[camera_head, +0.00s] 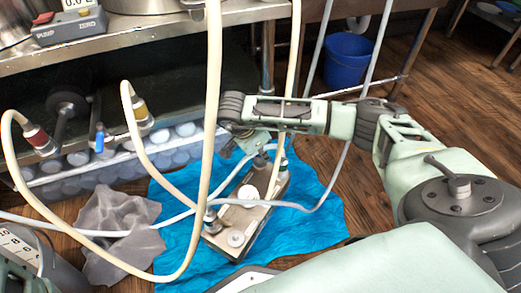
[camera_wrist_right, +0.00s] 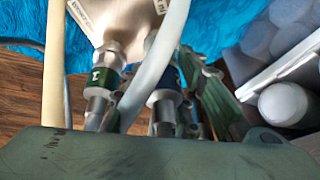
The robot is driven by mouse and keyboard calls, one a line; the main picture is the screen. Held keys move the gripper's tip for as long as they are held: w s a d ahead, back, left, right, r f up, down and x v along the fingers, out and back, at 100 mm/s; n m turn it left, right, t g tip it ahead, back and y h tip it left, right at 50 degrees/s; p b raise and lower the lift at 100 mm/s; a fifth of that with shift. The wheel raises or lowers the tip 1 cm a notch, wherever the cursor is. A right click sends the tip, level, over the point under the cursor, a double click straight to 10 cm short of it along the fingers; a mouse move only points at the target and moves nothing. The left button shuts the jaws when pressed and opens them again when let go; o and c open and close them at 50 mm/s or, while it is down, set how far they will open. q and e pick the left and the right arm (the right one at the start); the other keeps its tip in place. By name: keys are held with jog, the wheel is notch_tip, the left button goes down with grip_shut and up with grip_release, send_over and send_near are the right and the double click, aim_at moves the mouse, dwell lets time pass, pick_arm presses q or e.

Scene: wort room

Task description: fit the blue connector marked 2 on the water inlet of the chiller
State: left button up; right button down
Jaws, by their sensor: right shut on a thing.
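The chiller (camera_head: 228,222) is a metal block with ports on top, lying on a blue cloth on the floor. In the right wrist view its metal body (camera_wrist_right: 115,20) is at the top. A green-banded connector marked 1 (camera_wrist_right: 104,75) sits on one port. Beside it is the dark blue connector (camera_wrist_right: 163,98), close to the chiller body; a pale hose partly covers it, and I cannot tell whether it is seated. My right gripper (camera_head: 262,142) is at the chiller's far end, its fingers shut on the blue connector.
Pale hoses (camera_head: 205,130) loop in front of the chiller. Red (camera_head: 37,139) and yellow (camera_head: 141,111) connectors are at the left under the steel table (camera_head: 150,48). A grey rag (camera_head: 115,235) lies beside the blue cloth (camera_head: 320,218). A blue bucket (camera_head: 347,60) stands behind.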

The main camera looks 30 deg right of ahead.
jog(key=shift+f+b, duration=0.5)
jog(key=shift+f, duration=0.4)
jog(key=c, duration=1.3)
grip_release()
